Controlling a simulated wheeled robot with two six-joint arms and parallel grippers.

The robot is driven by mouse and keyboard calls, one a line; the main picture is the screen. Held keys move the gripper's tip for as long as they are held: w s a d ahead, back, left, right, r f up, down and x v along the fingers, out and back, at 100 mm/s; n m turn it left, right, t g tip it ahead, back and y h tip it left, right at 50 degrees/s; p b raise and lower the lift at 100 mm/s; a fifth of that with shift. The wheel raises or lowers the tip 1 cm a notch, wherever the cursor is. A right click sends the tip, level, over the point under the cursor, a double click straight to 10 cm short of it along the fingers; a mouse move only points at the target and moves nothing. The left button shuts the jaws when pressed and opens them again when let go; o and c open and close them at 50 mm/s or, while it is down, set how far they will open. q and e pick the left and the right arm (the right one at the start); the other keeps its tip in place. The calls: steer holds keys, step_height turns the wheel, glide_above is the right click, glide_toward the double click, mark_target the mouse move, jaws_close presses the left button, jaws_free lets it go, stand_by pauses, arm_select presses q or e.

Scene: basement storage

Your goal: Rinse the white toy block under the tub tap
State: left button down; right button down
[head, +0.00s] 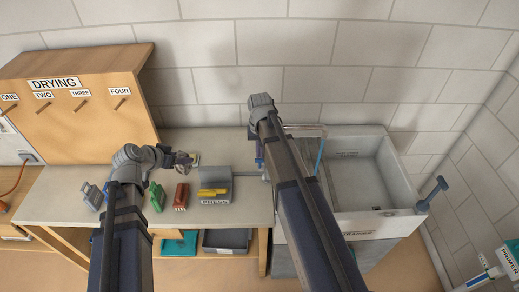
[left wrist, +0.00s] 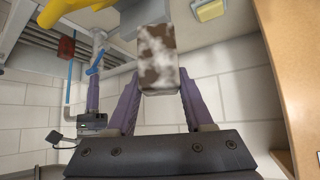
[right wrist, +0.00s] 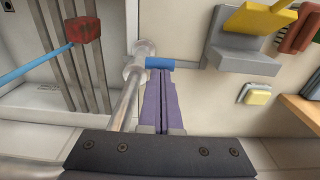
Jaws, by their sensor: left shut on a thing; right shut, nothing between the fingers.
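My left gripper (head: 184,160) is over the counter left of the tub. It is shut on the white toy block (left wrist: 158,62), which has large brown patches on its face. The tub (head: 372,185) stands at the right, with its tap (right wrist: 138,68) at its left rim. My right arm hides part of the tap in the head view.
A grey press (head: 215,180) with a yellow lever stands between my arms. Red (head: 181,196) and green (head: 156,196) things lie left of it. A yellow pad (right wrist: 258,93) is near the wall. A drying board (head: 85,90) with pegs stands at the left.

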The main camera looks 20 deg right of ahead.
mark_target(180, 155)
arm_select(q)
steer(key=shift+w, duration=0.15)
arm_select(e)
steer(key=shift+w, duration=0.25)
